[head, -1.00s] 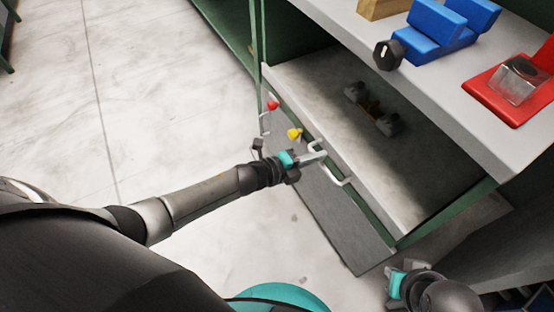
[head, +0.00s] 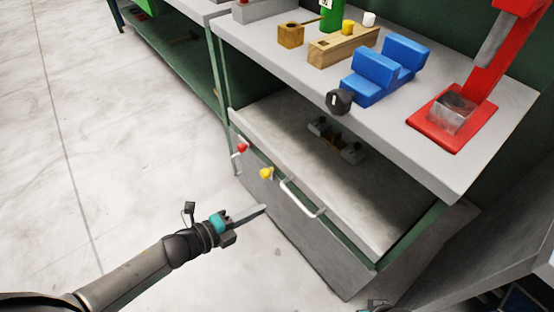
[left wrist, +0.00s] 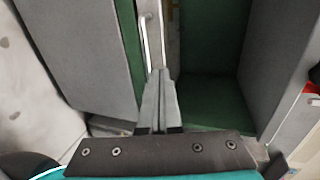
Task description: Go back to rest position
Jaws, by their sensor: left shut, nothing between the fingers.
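My left gripper (head: 262,209) is shut and empty, with its fingers together, over the floor left of the grey cabinet front (head: 325,245). The silver bar handle (head: 302,198) on that front is just to the right of the fingertips, apart from them in the head view. In the left wrist view the closed fingers (left wrist: 159,75) point toward the handle (left wrist: 150,40).
A red knob (head: 242,148) and a yellow knob (head: 266,173) stick out from the front. The bench top above holds a blue block (head: 375,75), a wooden block (head: 340,48) and a red press (head: 450,125). Open floor (head: 110,130) lies to the left.

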